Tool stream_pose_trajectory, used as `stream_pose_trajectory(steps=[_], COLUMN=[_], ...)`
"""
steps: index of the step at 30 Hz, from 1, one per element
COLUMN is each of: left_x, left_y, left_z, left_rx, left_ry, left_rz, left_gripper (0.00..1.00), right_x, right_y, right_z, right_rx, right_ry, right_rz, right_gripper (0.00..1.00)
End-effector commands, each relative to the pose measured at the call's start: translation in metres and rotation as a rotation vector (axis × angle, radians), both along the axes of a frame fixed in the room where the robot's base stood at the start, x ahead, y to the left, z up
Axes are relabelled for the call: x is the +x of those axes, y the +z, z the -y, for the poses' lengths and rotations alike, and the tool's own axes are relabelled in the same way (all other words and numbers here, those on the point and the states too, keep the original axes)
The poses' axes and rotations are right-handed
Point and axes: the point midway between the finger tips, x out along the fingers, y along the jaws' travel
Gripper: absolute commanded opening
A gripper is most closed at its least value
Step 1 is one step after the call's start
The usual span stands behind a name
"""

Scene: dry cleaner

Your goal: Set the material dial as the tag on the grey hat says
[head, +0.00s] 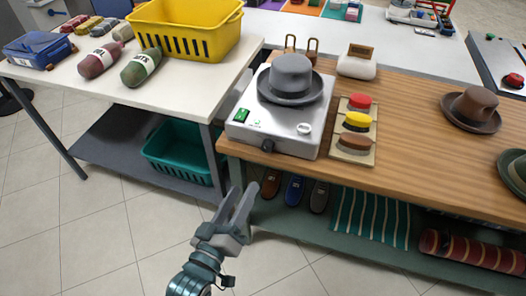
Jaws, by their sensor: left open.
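The grey hat (292,72) sits brim down on top of a silver box-shaped machine (285,138) at the left end of the wooden counter. I cannot make out a tag on the hat. The machine's front has a dark knob (267,146) at its lower edge, a green switch or display (241,115) at left, and a small round white dial (304,128) at right. The markings are too small to read, and I cannot tell which one is the material dial. My left gripper (243,195) is open and empty, in front of the counter below the dark knob. My right gripper is not in view.
On the wooden counter (410,110), a board (345,165) with red, yellow and brown brushes lies right of the machine. A brown hat (471,108) stands farther right. Shoes (294,190) and folded cloth sit on the shelf below. A white table (190,92) stands at left.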

Motion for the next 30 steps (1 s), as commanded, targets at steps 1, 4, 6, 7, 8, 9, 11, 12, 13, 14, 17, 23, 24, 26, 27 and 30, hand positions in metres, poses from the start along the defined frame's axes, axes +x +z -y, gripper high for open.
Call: stream_pose_trajectory(steps=[1, 4, 6, 7, 8, 9, 11, 12, 13, 14, 17, 23, 24, 26, 27, 30], left_x=[0.008, 0.024, 0.036, 0.041, 0.046, 0.053, 0.063, 0.070, 0.075, 0.080, 0.096, 0.120, 0.124, 0.128, 0.130, 0.132], left_y=[0.002, 0.003, 0.002, 0.002, 0.002, 0.003, 0.002, 0.002, 0.002, 0.002, 0.002, 0.001, 0.001, 0.001, 0.001, 0.000], left_z=[0.003, 0.010, 0.014, 0.016, 0.018, 0.021, 0.025, 0.027, 0.029, 0.031, 0.038, 0.047, 0.049, 0.051, 0.051, 0.053], left_rx=[-0.001, -0.002, -0.002, -0.002, -0.002, -0.001, 0.000, -0.001, -0.001, -0.001, -0.001, -0.001, -0.001, -0.001, -0.001, -0.001], left_ry=[0.000, 0.000, 0.000, 0.000, 0.001, 0.000, 0.001, 0.001, 0.001, 0.001, 0.000, 0.000, 0.000, 0.000, 0.000, 0.000], left_rz=[0.003, 0.003, 0.003, 0.002, 0.002, 0.003, 0.003, 0.001, 0.002, 0.002, 0.001, 0.001, 0.001, 0.001, 0.001, 0.001], left_gripper=[0.44, 0.44, 0.44, 0.44, 0.44, 0.44, 0.44, 0.44, 0.44, 0.44, 0.44, 0.44, 0.44, 0.44, 0.44, 0.44], right_x=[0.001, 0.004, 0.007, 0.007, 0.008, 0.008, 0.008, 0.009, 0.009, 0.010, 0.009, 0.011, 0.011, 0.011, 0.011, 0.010], right_y=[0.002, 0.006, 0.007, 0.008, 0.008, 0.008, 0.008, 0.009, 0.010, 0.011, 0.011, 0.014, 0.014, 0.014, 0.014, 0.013], right_z=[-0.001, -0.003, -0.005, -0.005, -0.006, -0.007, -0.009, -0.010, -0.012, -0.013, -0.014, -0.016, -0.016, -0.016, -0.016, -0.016], right_rx=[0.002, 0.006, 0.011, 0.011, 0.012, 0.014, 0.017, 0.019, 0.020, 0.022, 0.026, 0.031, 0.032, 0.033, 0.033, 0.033], right_ry=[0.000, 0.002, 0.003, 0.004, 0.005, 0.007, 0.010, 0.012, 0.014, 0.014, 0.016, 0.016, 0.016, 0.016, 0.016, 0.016], right_rz=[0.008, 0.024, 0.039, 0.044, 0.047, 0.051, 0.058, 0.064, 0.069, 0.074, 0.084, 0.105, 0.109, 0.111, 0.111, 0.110], right_gripper=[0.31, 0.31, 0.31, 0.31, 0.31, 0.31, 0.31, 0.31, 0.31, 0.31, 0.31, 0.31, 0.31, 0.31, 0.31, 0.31])
